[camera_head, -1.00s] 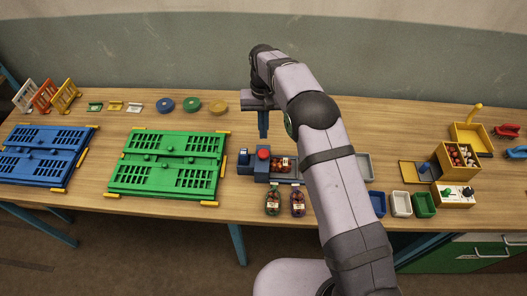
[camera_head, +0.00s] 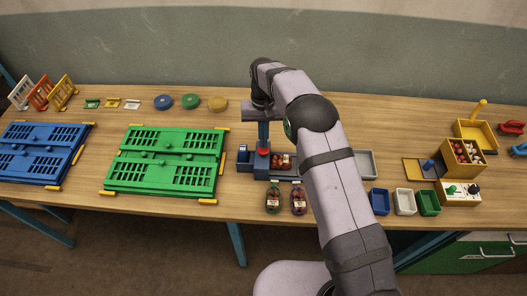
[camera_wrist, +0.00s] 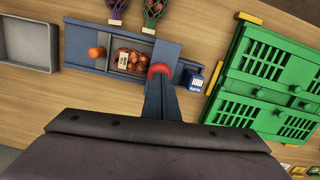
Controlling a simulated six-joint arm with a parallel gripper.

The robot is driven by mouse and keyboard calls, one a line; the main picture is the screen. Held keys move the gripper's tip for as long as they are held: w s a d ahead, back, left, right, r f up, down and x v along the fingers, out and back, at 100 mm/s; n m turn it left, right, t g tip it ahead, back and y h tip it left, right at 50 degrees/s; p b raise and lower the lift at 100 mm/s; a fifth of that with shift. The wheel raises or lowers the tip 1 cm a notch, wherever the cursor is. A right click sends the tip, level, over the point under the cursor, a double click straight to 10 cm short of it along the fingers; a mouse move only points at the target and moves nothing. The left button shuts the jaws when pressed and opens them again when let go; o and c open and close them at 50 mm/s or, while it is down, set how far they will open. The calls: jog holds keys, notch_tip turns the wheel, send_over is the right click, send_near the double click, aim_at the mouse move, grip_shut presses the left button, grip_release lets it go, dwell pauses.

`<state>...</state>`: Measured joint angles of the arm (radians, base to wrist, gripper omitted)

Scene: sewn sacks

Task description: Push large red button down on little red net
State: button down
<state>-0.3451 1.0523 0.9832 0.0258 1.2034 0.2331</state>
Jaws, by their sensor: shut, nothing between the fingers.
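The large red button (camera_head: 263,153) sits on the blue-grey sealing machine (camera_head: 261,172). It also shows in the wrist view (camera_wrist: 160,67). The little red net (camera_head: 281,162) lies in the machine's bay beside the button; the wrist view shows it with a pale label and round orange-brown contents (camera_wrist: 128,60). My gripper (camera_head: 263,145) is shut and empty, pointing down with its blue fingertips right over the button. In the wrist view the fingertips (camera_wrist: 158,78) overlap the button's edge. I cannot tell whether they touch it or whether it is pressed.
Two filled nets, green (camera_head: 273,200) and purple (camera_head: 299,201), lie in front of the machine. An orange knob (camera_wrist: 96,52) stands on the machine. A grey tray (camera_head: 366,163) and small blue, white and green bins are to the right. Green panels (camera_head: 165,160) lie left.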

jog(key=shift+f, duration=0.45)
jog(key=shift+s+f+b, duration=0.1)
jog(key=shift+f+b, duration=0.7)
jog(key=shift+f, duration=0.4)
jog(key=shift+r, duration=0.1)
jog(key=shift+w+a+r+p, duration=0.1)
jog(key=shift+w+r+p, duration=0.2)
jog(key=shift+w, duration=0.45)
jog(key=shift+w+r+p, duration=0.15)
jog(key=shift+w+r, duration=0.1)
jog(key=shift+w, duration=0.5)
